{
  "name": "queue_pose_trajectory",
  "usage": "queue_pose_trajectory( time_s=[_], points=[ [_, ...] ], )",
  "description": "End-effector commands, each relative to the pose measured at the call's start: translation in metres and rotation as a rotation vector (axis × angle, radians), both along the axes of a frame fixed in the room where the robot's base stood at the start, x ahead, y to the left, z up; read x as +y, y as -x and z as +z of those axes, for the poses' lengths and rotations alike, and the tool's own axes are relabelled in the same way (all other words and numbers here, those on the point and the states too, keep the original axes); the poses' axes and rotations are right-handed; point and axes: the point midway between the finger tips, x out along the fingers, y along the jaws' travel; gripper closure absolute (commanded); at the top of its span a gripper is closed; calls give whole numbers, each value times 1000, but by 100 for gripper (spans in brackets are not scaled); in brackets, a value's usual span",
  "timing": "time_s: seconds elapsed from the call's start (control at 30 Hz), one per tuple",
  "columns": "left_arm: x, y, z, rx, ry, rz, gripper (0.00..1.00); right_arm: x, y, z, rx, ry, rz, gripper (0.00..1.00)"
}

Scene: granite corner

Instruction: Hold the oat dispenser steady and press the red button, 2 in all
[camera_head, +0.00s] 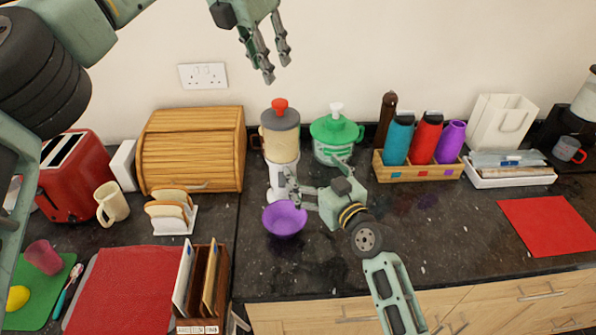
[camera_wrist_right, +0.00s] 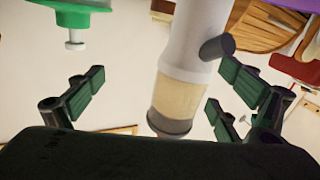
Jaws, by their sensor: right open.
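The oat dispenser (camera_head: 281,150) stands at the back of the counter, upright, with a white base, a cream-filled container and a grey lid. Its red button (camera_head: 279,105) is on top. A purple bowl (camera_head: 284,219) sits in front of its base. My right gripper (camera_head: 296,190) is open at the dispenser's white lower part.
A green-lidded jar (camera_head: 335,135) stands close right of the dispenser, a wooden bread box (camera_head: 190,150) close left. A bottle rack (camera_head: 430,172) is further right. A toast rack (camera_head: 174,218) and letter holder (camera_head: 205,285) stand left.

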Motion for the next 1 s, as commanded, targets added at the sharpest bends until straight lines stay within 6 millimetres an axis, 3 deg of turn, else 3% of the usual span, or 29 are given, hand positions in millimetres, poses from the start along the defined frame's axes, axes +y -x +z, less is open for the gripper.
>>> queue_pose_trajectory(
  time_s=[0.1,0.23,0.7,1.0],
  points=[
    [0,0,0,0,0,0,69,26,9,6,2,-59,33,6],
    [0,0,0,0,0,0,69,39,10,10,4,-87,48,6],
    [0,0,0,0,0,0,69,67,-45,9,5,-87,48,6],
    [0,0,0,0,0,0,69,73,-57,8,7,-85,48,6]
  ],
)
